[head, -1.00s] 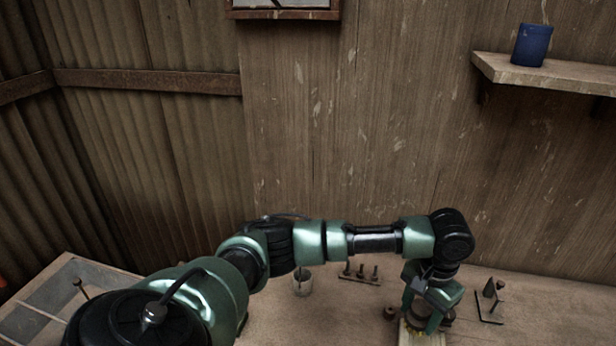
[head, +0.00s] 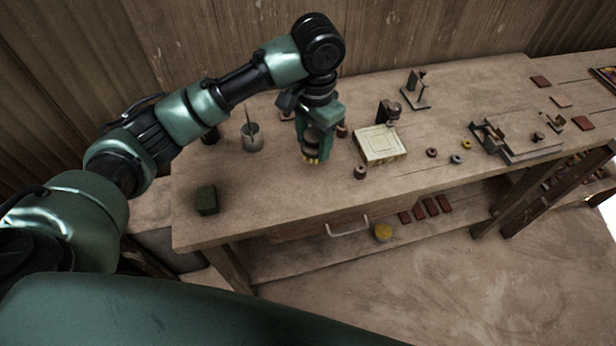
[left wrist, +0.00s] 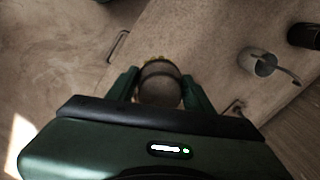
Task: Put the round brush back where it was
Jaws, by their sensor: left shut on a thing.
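The round brush (head: 311,149) has a dark round body and yellow bristles at its lower end. My left gripper (head: 316,140) is shut on it and holds it with the bristles pointing down over the workbench (head: 245,200). Any gap between bristles and bench top is hard to judge. In the left wrist view the brush (left wrist: 160,84) sits between the two green fingers, its round top towards the camera and a little yellow showing past its edge. My right gripper is not in view.
A pale square block (head: 381,145) lies right of the brush, with a small dark ring (head: 360,172) in front. A grey cup (head: 252,138) with a thin stick stands left. A green block (head: 207,200) is near the front left edge. Bench between green block and brush is clear.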

